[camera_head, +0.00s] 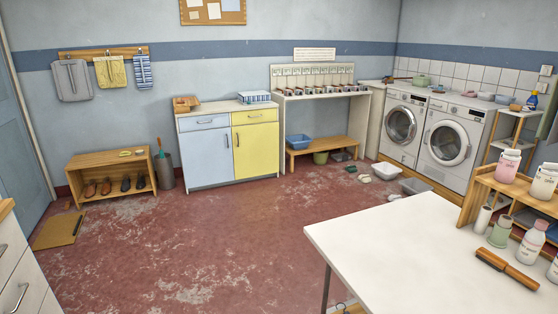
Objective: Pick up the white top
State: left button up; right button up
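Neither of my grippers shows in this view.
A blue and yellow cabinet (230,150), a wooden shoe bench (112,175) and two washing machines (430,132) stand along the walls. Bottles and a brown-handled tool (507,268) crowd the table's right side. The middle floor is clear.

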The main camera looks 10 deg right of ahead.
aim_at(392, 198)
jog(key=i+u, duration=0.15)
jog(key=i, duration=0.8)
jog(key=i+l+u, duration=0.1)
jog(key=i, duration=0.85)
jog(key=i+z, duration=0.2)
jog(key=i, duration=0.3)
jog(key=i+z, duration=0.2)
jog(key=i, duration=0.25)
jog(key=i+j+z, duration=0.2)
jog(key=i, duration=0.3)
jog(key=i+j+z, duration=0.2)
jog(key=i, duration=0.25)
jog(key=i+l+z, duration=0.25)
jog(key=i+z, duration=0.25)
jog(key=i+l+z, duration=0.1)
jog(key=i+z, duration=0.4)
jog(key=i+j+z, duration=0.2)
jog(key=i+z, duration=0.4)
jog(key=i, duration=0.5)
jog(key=i+l+u, duration=0.15)
jog(key=i, duration=0.5)
jog(key=i+l+u, duration=0.2)
jog(key=i, duration=0.45)
